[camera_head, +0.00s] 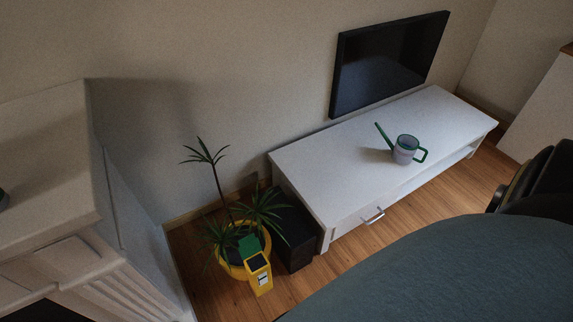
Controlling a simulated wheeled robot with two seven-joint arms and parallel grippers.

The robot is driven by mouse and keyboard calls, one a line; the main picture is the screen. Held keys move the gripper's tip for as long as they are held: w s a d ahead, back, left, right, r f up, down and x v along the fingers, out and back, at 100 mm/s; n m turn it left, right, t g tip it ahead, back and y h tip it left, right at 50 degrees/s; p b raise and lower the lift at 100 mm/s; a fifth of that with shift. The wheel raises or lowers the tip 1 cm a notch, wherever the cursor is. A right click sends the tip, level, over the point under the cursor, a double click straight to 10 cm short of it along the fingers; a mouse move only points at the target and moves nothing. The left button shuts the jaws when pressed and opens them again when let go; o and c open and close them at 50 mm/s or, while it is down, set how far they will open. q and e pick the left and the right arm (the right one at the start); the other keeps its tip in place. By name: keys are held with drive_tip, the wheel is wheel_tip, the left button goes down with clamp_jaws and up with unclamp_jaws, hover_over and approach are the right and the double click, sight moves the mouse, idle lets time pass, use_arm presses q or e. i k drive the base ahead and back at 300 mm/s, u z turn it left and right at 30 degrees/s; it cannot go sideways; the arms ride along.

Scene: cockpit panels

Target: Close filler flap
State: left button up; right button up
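A yellow pot (232,271) with a spiky green plant stands on the wooden floor, left of the white bench. A narrow yellow box (261,280) stands at the pot's front right side and has a dark top. A small green flap (249,245) rises behind that dark top and looks raised. It is too small to tell how it is hinged. Neither of my grippers shows in this view.
A low white bench (340,155) carries a watering can (406,149); a black screen (388,63) is behind it. A black box (294,236) stands between plant and bench. A white cabinet (45,165) is at left. A large teal rounded surface (450,270) fills the lower right.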

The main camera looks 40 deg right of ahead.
sight(248, 248)
drive_tip(key=z, duration=0.2)
drive_tip(key=k, duration=1.2)
drive_tip(key=z, duration=0.65)
drive_tip(key=i, duration=1.75)
drive_tip(key=u, duration=0.95)
drive_tip(key=i, duration=0.2)
drive_tip(key=u, duration=0.25)
